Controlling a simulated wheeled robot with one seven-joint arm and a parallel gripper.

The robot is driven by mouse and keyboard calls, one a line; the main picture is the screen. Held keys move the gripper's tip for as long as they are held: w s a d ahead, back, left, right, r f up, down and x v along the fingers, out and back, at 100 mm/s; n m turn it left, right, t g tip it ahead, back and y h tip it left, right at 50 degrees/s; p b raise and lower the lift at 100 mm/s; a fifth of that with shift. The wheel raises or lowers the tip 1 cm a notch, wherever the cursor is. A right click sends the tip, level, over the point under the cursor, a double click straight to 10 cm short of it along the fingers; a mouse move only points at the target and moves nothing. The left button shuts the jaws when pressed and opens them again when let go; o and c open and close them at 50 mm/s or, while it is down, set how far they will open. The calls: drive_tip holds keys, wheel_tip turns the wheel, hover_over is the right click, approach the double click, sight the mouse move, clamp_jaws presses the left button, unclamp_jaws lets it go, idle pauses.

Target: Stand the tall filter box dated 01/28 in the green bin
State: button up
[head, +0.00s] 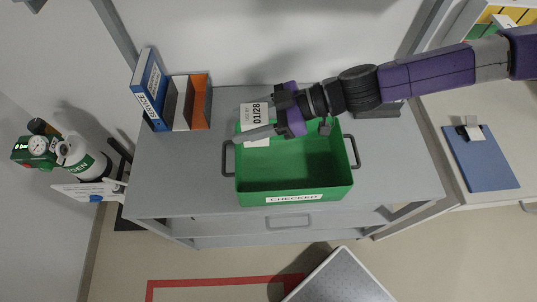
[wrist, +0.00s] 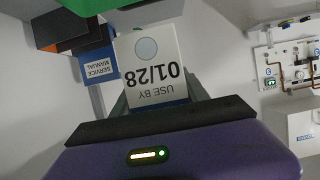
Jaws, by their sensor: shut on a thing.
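The tall filter box dated 01/28 (head: 256,115) is white with a "USE BY 01/28" label. It also shows in the wrist view (wrist: 152,65), its label upside down there. My gripper (head: 258,133) is shut on the box, at the back left of the green bin (head: 295,186). The bin stands on the grey bench, has black side handles and bears a "CHECKED" label on its front. The box overlaps the bin's back left corner in the head view. I cannot tell whether it touches the bin. The visible bin floor is bare.
A blue service manual binder (head: 149,91) and white and orange upright files (head: 199,101) stand left of the bin on the grey bench (head: 170,178). A blue clipboard (head: 482,157) lies on the right counter. A green-topped cylinder (head: 82,158) stands at far left.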

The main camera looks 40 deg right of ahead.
wheel_tip(320, 180, down, 20)
drive_tip(key=shift+r, duration=0.2)
drive_tip(key=shift+f, duration=0.15)
idle(0.3)
drive_tip(key=o, duration=1.4)
drive_tip(key=shift+c, duration=0.2)
drive_tip(key=b+v, duration=0.1)
drive_tip(key=v, duration=0.6)
drive_tip(key=shift+s+d+r, duration=0.1)
drive_tip(key=shift+d+r, duration=0.1)
